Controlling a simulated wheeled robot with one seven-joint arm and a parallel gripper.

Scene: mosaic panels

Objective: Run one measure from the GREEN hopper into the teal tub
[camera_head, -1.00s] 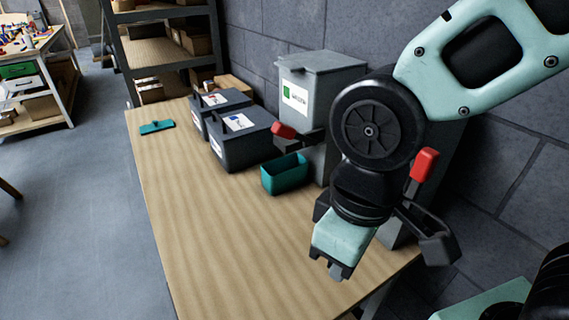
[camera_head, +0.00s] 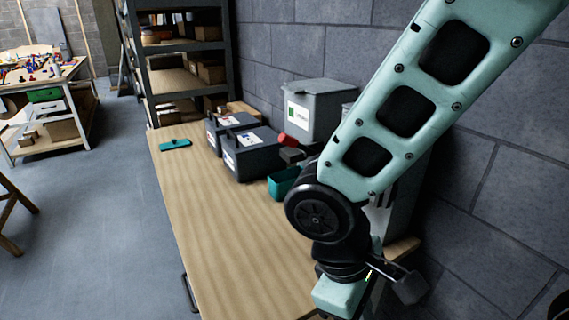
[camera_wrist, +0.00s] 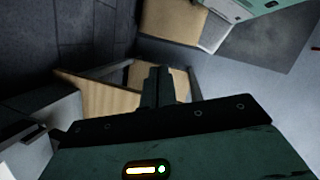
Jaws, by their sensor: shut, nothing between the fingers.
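The green hopper is a grey lidded bin (camera_head: 322,98) with a green-marked label, at the back of the bench by the wall. A red-tipped lever (camera_head: 288,140) sticks out at its front. The teal tub (camera_head: 280,186) stands on the bench below that lever; my arm hides its right side. I cannot see into the tub. My gripper shows in the wrist view (camera_wrist: 160,78) with its two fingers together and empty. In the head view its tips are cut off at the bottom edge, at the near right of the bench, well apart from tub and hopper.
Two dark bins (camera_head: 248,155) with labels stand left of the hopper. A teal flat tool (camera_head: 175,144) lies at the bench's far left. My arm mostly hides another grey hopper (camera_head: 413,185) on the right. The bench's front middle (camera_head: 225,235) is clear. Shelving (camera_head: 185,75) stands behind.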

